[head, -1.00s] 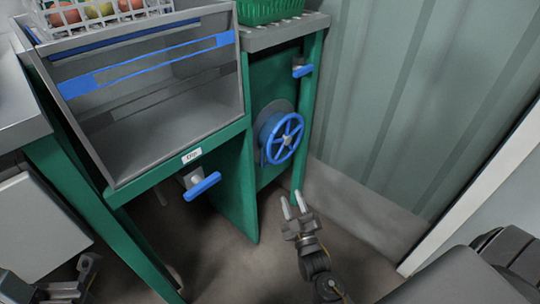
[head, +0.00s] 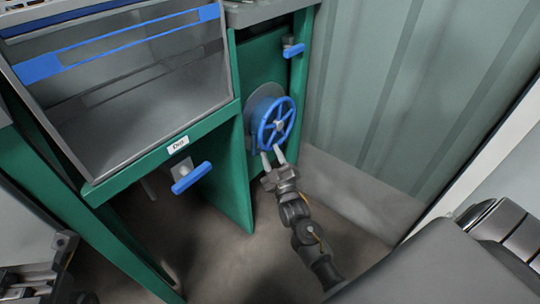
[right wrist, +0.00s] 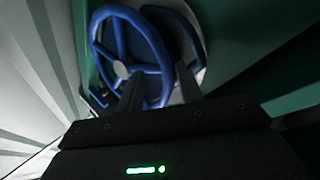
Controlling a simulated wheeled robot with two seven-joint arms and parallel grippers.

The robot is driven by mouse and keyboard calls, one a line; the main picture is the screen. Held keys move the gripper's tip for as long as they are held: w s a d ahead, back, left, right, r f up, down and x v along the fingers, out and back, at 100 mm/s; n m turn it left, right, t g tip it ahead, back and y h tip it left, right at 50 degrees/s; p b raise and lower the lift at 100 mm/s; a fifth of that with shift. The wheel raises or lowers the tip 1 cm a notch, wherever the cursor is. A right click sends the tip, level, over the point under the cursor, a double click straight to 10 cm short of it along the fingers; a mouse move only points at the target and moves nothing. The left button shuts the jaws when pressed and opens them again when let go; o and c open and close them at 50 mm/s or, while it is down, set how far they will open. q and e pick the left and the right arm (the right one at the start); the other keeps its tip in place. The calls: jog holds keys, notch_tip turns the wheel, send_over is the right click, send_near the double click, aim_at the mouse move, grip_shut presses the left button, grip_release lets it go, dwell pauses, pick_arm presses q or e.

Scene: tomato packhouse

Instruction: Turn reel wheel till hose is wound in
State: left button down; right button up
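The blue spoked reel wheel (head: 276,124) is mounted on the green cabinet front, with a grey disc behind it. It also shows in the right wrist view (right wrist: 122,70), close ahead of the fingers. My right gripper (head: 272,155) is open, its two pale fingertips at the lower rim of the wheel. I cannot tell whether they touch it. The hose is not clearly seen. My left gripper (head: 50,285) is at the lower left corner, partly cut off, and its fingers cannot be made out.
A blue valve handle (head: 192,177) juts out below the "Dip" label (head: 178,145). Another blue handle (head: 293,50) is above the wheel. The grey dip tank (head: 150,95) stands at left. A corrugated wall (head: 400,90) closes the right side.

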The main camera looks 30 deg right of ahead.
jog(key=shift+w+d+r, duration=0.15)
jog(key=shift+w+r, duration=0.1)
jog(key=shift+w, duration=0.4)
grip_shut()
